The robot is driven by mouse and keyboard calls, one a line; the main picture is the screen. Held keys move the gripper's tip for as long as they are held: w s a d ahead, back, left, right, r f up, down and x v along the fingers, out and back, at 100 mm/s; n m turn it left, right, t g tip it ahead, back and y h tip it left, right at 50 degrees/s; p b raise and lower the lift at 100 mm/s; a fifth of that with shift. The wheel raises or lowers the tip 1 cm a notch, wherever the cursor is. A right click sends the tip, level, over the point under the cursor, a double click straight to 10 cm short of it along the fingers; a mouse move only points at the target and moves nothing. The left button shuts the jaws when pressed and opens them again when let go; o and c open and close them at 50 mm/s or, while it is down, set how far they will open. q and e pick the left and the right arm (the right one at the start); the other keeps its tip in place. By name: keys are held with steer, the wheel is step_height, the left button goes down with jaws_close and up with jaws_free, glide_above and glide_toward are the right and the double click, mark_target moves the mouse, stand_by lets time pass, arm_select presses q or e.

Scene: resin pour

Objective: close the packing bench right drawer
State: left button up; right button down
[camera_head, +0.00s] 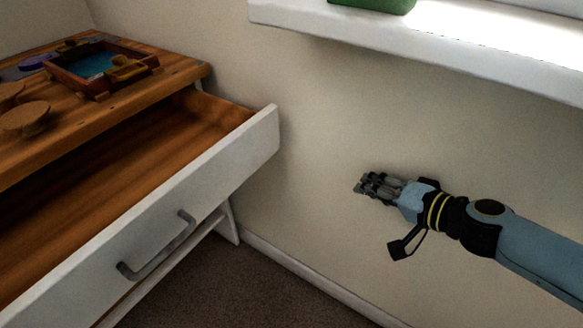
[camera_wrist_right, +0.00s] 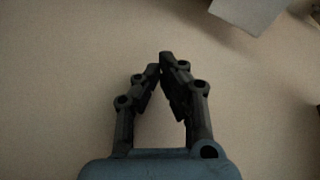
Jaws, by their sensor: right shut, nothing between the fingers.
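The packing bench's drawer (camera_head: 205,190) stands open at the left of the head view, its white front pulled well out from the wooden bench top (camera_head: 150,92). A grey bar handle (camera_head: 158,248) is on the drawer front. The inside that shows is bare brown wood. My right gripper (camera_head: 362,185) is shut and empty, to the right of the drawer and apart from it, in front of the wall. In the right wrist view the fingertips of the right gripper (camera_wrist_right: 161,68) meet with nothing between them. My left gripper is not in view.
On the bench top are a wooden frame (camera_head: 62,72) with a blue inside and round wooden discs (camera_head: 27,117). A white windowsill (camera_head: 430,50) with a green object (camera_head: 375,4) juts out above my right arm. Dark carpet (camera_head: 245,290) is clear below.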

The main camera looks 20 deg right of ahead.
step_height(320, 180, up, 5)
steer(key=w+a+m+t+y+b, duration=0.1)
steer(key=w+a+t+y+b, duration=0.15)
steer(key=b, duration=0.25)
steer(key=y+b, duration=0.3)
steer(key=b, duration=0.5)
glide_toward(267, 138)
steer(key=shift+m, duration=0.3)
steer(key=x, duration=0.6)
steer(key=shift+w+a, duration=0.1)
steer(key=shift+a, duration=0.05)
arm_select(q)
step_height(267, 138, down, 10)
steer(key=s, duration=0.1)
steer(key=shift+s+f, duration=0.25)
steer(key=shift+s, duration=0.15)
arm_select(e)
steer(key=shift+w+a, duration=0.3)
steer(key=shift+w, duration=0.15)
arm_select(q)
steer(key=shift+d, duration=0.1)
